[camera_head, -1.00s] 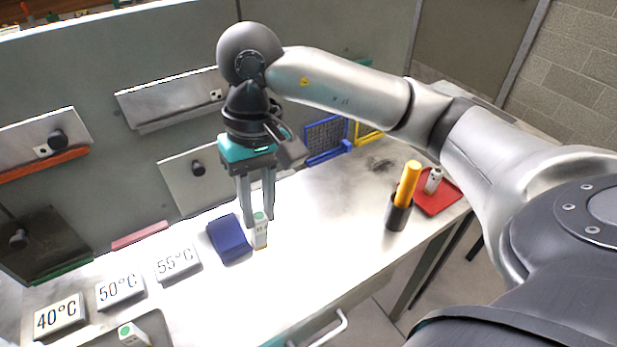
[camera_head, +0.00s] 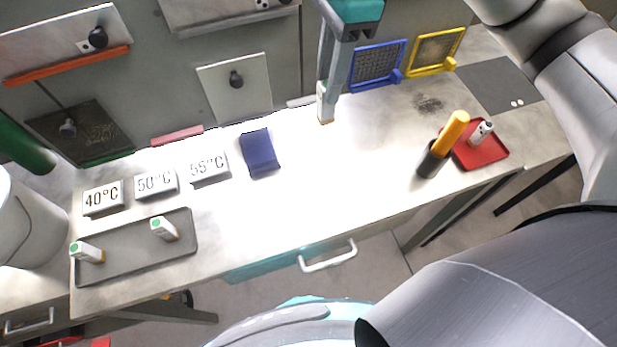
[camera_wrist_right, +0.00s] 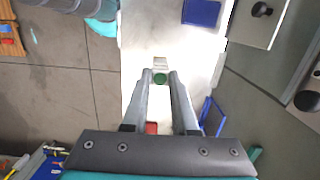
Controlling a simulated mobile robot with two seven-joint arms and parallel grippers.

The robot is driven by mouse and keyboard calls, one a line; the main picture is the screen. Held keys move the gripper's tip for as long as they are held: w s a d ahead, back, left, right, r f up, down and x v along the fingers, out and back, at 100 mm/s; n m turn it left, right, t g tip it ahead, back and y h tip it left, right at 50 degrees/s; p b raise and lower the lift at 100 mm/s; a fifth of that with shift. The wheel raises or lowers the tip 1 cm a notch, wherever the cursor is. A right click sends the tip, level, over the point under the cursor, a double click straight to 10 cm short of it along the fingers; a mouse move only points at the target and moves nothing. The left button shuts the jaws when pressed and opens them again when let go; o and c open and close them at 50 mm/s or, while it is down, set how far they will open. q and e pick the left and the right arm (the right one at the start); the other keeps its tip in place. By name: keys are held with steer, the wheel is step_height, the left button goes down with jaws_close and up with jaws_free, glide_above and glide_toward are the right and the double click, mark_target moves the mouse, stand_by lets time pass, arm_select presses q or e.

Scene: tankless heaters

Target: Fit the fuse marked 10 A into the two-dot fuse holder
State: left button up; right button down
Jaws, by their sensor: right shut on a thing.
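My right gripper (camera_head: 330,92) points down and is shut on a white fuse (camera_head: 324,104) near the back of the bench. In the right wrist view the fuse's green round top (camera_wrist_right: 160,78) shows between the fingertips of my right gripper (camera_wrist_right: 160,73). Its rating is not readable. A white piece (camera_head: 482,133) sits in a red tray (camera_head: 490,156). Two white dots (camera_head: 517,103) show on a dark panel (camera_head: 482,88); I cannot tell whether it bears the holder.
A blue block (camera_head: 259,152) lies left of the gripper. A blue frame (camera_head: 377,66) and a yellow frame (camera_head: 437,48) stand behind. A dark cup (camera_head: 431,160) holds an orange-yellow rod (camera_head: 451,134). Temperature blocks line the left. The bench middle is clear.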

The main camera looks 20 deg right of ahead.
steer(key=shift+f+b, duration=1.15)
steer(key=shift+f, duration=8.8)
steer(key=shift+f, duration=0.15)
steer(key=c, duration=0.7)
jaws_free()
